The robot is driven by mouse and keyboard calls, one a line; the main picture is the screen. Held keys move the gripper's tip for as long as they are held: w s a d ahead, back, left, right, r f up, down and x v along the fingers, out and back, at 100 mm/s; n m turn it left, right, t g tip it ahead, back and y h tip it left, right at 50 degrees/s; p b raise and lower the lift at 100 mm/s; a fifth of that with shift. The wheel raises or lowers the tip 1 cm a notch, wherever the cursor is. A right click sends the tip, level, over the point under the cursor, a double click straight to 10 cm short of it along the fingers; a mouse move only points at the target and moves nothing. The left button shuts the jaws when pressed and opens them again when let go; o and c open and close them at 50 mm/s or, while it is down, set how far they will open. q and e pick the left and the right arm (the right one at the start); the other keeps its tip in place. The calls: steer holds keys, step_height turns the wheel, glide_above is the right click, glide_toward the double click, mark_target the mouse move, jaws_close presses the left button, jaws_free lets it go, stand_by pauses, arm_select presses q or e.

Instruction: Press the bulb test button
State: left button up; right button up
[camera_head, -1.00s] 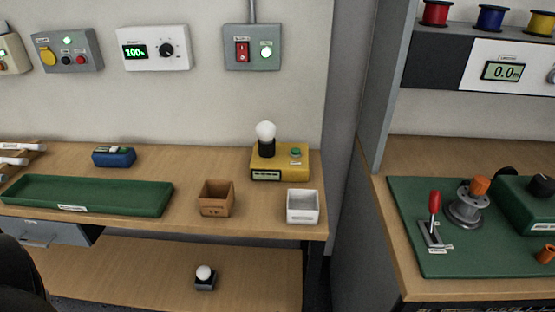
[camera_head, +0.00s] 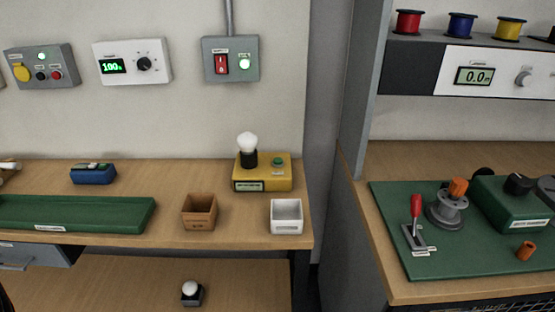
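A yellow bulb test box (camera_head: 262,180) stands on the wooden bench near its back right part. A white bulb (camera_head: 247,143) sits upright in a black socket on the box's left side, and it does not clearly look lit. A green button (camera_head: 278,161) is on top of the box, to the right of the bulb. Neither of my grippers is in view, and nothing touches the box or its button.
A brown box (camera_head: 200,212) and a white box (camera_head: 286,217) stand at the bench's front edge, before the yellow box. A green tray (camera_head: 75,214) lies to the left. A second bench with a green mat (camera_head: 438,262) is at right, past a grey partition (camera_head: 357,90).

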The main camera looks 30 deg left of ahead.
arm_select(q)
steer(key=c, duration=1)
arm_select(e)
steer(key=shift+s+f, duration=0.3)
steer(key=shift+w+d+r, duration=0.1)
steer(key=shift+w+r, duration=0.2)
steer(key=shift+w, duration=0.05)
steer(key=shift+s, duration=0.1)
